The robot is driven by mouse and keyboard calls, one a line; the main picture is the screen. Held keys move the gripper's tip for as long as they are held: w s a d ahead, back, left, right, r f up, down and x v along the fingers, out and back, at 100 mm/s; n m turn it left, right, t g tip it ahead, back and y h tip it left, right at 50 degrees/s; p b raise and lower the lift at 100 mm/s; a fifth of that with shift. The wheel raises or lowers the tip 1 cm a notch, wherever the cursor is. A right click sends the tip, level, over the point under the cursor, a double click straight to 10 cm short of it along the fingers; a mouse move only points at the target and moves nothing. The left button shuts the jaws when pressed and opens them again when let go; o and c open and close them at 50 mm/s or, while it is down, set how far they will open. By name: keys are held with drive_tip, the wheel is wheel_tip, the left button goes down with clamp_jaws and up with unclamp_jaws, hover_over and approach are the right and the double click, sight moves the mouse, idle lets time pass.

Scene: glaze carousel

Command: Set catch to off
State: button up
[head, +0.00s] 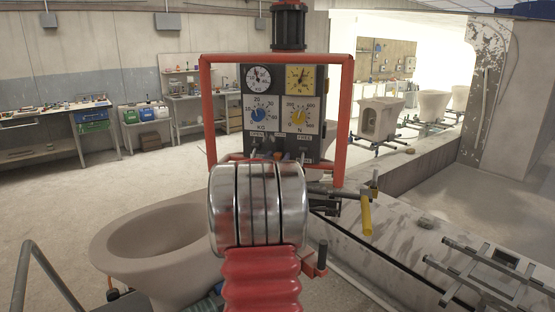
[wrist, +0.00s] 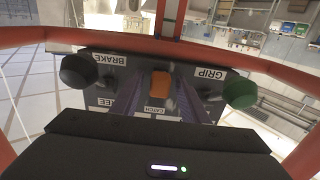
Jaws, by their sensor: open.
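The catch is an orange-tipped control (wrist: 161,84) on a dark panel in the wrist view, with an upside-down CATCH label (wrist: 154,109) by it. Which position it is set to I cannot tell. My gripper (wrist: 156,103) shows in the wrist view as dark finger-like strips, apart, on either side of the orange tip; it is open and seems to hold nothing.
A black knob (wrist: 79,71) by BRAKE and a green knob (wrist: 241,92) by GRIP flank the catch closely. A red tubular frame (head: 347,110) surrounds the panel. A beige toilet bowl (head: 113,250) stands at left, a yellow handle (head: 366,215) at right.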

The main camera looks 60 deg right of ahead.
drive_tip(key=shift+c, duration=0.6)
clamp_jaws()
